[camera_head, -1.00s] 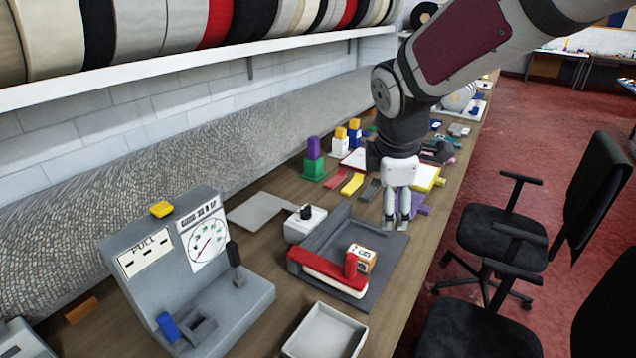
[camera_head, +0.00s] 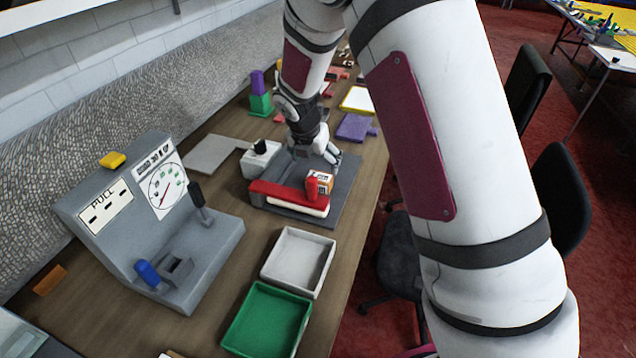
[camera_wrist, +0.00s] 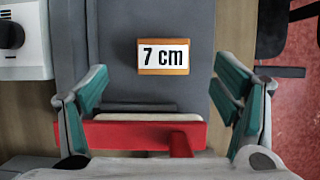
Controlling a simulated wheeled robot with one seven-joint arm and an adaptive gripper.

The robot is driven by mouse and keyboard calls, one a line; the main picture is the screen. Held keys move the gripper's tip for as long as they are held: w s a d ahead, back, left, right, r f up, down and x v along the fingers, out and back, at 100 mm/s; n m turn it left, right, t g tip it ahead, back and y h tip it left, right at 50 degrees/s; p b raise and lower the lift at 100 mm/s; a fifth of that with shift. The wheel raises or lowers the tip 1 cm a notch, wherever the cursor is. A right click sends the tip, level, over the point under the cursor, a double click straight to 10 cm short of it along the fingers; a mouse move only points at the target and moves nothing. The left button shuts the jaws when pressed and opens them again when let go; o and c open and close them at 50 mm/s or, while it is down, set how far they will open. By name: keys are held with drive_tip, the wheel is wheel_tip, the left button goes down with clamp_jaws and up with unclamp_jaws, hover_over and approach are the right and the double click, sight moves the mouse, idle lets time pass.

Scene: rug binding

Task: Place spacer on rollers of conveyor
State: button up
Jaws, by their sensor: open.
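The small orange block with a white "7 cm" label, which looks like the spacer (camera_head: 323,180), sits on a dark grey bed (camera_head: 345,190) beside a red bar (camera_head: 285,194). In the wrist view the "7 cm" block (camera_wrist: 163,56) lies ahead of the red bar (camera_wrist: 125,135). My gripper (camera_head: 322,158) is open and empty, low over the bed just behind the block in the head view. In the wrist view its teal-padded fingers (camera_wrist: 163,75) are spread wide to either side of the block, apart from it. I cannot make out any conveyor rollers.
A white box with a black knob (camera_head: 260,158) adjoins the bed. A white tray (camera_head: 328,270) and a green tray (camera_head: 262,325) stand in front. A grey gauge panel (camera_head: 110,205) is at left. Purple and green blocks (camera_head: 260,100) stand further back. Chairs are right of the bench.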

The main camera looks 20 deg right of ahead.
sight(319, 174)
drive_tip(key=b+x, duration=0.1)
drive_tip(key=x, duration=0.2)
drive_tip(key=shift+f, duration=0.1)
drive_tip(key=shift+s+b+x, duration=0.2)
drive_tip(key=shift+b+x, duration=0.35)
drive_tip(key=shift+x, duration=0.8)
drive_tip(key=shift+s+b+x, duration=0.2)
drive_tip(key=shift+b+x, duration=0.35)
drive_tip(key=shift+x, duration=0.75)
drive_tip(key=shift+f, duration=0.1)
drive_tip(key=c, duration=1.4)
drive_tip(key=shift+o, duration=0.2)
